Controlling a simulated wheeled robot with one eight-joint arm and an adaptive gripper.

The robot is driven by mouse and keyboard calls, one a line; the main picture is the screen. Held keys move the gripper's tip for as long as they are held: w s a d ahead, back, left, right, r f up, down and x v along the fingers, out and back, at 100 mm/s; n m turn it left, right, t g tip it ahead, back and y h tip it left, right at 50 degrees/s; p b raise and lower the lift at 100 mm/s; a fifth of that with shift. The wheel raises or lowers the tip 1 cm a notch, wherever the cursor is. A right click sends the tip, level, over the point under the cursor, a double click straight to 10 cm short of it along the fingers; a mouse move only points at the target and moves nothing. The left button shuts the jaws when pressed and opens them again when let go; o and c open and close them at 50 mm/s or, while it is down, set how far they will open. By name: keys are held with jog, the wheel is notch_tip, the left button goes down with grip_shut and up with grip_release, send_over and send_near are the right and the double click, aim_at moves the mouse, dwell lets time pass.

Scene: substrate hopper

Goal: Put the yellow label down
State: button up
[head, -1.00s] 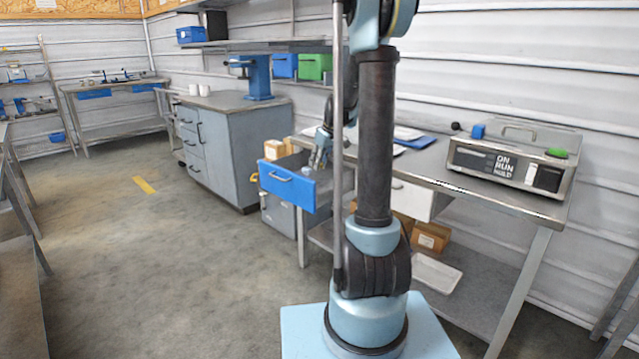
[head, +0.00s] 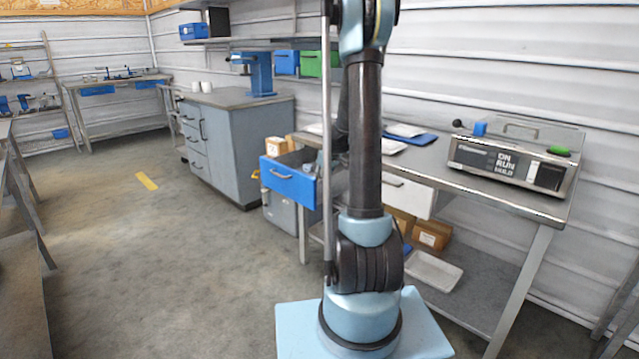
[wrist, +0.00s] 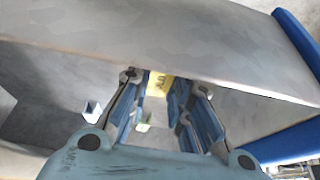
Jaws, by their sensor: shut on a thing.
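The yellow label (wrist: 157,83) shows in the wrist view between the tips of my gripper (wrist: 154,88), with dark lettering on it. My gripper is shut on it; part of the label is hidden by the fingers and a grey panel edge. The fingers point into the open drawer with the blue front (head: 288,183); the blue front also shows at the right of the wrist view (wrist: 298,40). In the head view my arm hides the gripper and the label.
The workbench (head: 480,187) carries a grey device (head: 512,160) and a blue folder (head: 412,138).

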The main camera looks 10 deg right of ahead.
jog(key=shift+f, duration=0.55)
jog(key=o, duration=0.7)
jog(key=shift+r, duration=0.1)
